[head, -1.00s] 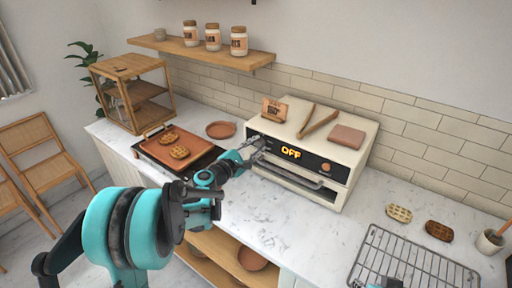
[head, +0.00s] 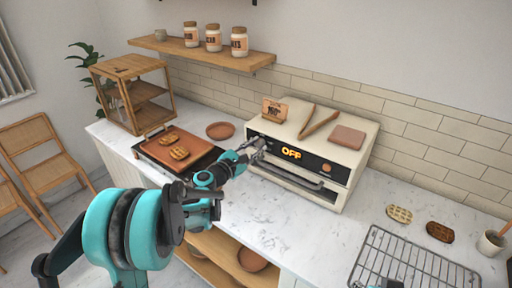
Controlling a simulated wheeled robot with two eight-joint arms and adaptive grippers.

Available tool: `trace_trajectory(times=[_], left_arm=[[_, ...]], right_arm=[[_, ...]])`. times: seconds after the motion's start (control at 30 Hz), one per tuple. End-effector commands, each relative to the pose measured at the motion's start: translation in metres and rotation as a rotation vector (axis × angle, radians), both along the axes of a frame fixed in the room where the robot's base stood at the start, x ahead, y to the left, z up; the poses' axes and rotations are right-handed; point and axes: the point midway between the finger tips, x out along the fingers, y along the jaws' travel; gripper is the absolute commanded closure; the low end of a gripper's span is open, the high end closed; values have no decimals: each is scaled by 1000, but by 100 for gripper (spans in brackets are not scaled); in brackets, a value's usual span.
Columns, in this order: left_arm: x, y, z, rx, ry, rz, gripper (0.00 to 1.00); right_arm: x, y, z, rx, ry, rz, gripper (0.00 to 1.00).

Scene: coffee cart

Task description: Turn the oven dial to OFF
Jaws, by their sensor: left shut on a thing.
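The cream oven (head: 316,189) stands on the counter against the tiled wall. Its dark front panel shows "OFF" in lit orange letters on the display (head: 291,153). A round copper-coloured knob (head: 326,168) sits on the right of the panel, free of any gripper. My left gripper (head: 256,146) is at the left end of the panel, its fingers closed there. The fingers hide what they hold, which is at the place of a dial. Only a small part of my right gripper (head: 388,284) shows at the bottom edge, too cut off to read.
A griddle (head: 180,156) is at left. The counter before the oven is clear.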

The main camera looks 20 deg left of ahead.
Motion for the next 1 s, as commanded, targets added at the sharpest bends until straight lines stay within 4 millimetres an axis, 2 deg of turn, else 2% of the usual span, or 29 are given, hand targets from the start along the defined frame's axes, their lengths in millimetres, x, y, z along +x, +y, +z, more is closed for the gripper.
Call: trace_trajectory(times=[0.07, 0.1, 0.13, 0.17, 0.43, 0.57, 1.0], left_arm=[[0, 0, 0, 0, 1, -1, 100], [0, 0, 0, 0, 1, -1, 64], [0, 0, 0, 0, 1, -1, 56], [0, 0, 0, 0, 1, -1, 53], [0, 0, 0, 0, 0, 0, 53], [-8, 4, 0, 0, 0, 1, 53], [-90, 36, 2, 0, 1, 3, 53]], right_arm=[[0, 0, 0, 0, 0, 0, 60], [0, 0, 0, 0, 0, 0, 60], [0, 0, 0, 0, 0, 0, 60], [0, 0, 0, 0, 0, 0, 60], [0, 0, 0, 0, 0, 0, 60], [0, 0, 0, 0, 0, 0, 60], [0, 0, 0, 0, 0, 0, 60]])
